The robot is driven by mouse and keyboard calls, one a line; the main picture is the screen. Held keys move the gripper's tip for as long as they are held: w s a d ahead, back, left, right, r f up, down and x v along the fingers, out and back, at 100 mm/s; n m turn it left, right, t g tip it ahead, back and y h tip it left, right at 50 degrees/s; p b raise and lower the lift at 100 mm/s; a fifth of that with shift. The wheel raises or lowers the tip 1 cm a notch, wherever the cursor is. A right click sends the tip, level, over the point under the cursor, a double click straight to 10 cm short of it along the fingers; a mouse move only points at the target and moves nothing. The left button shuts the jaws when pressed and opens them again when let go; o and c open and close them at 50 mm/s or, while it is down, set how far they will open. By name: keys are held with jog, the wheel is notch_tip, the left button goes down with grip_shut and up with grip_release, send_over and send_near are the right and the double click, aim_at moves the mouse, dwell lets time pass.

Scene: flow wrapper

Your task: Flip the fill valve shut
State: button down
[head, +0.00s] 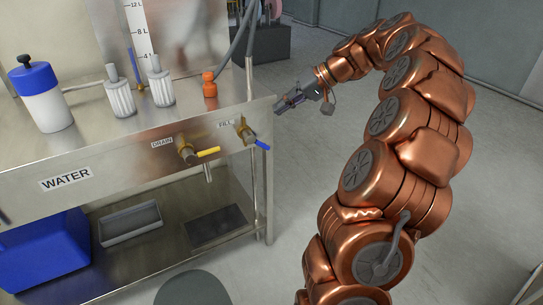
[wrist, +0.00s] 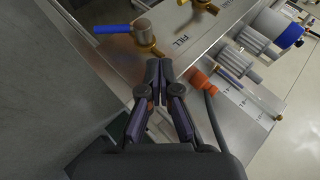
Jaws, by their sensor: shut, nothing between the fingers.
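The fill valve (head: 245,132) is a brass valve with a blue lever (head: 262,145) on the front panel of the steel bench, beside the FILL label. In the head view the lever points right and slightly down. In the wrist view the brass valve body (wrist: 146,32) is just beyond my fingertips, and its blue lever (wrist: 111,29) points left, away from them. My gripper (head: 281,108) is shut and empty, to the right of the bench corner. Its closed fingers also show in the wrist view (wrist: 160,65), apart from the blue lever.
The drain valve (head: 186,150) with a yellow lever (head: 208,152) sits left of the fill valve. The floor right of the bench is free.

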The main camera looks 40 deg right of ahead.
aim_at(257, 142)
jog(key=d+f+t+b, duration=0.1)
jog(key=d+f, duration=0.3)
jog(key=d, duration=0.4)
jog(key=shift+s+d+m+t+h+b, duration=0.2)
jog(key=shift+m+t+h+b, duration=0.15)
jog(key=shift+b, duration=0.35)
jog(key=shift+a+f, duration=0.15)
jog(key=s+a+f+b+x, duration=0.1)
jog(key=b+x, duration=0.3)
jog(key=x, duration=0.8)
jog(key=shift+s+a+f+b, duration=0.2)
jog(key=shift+s+a+b, duration=0.15)
jog(key=shift+s+a, duration=0.1)
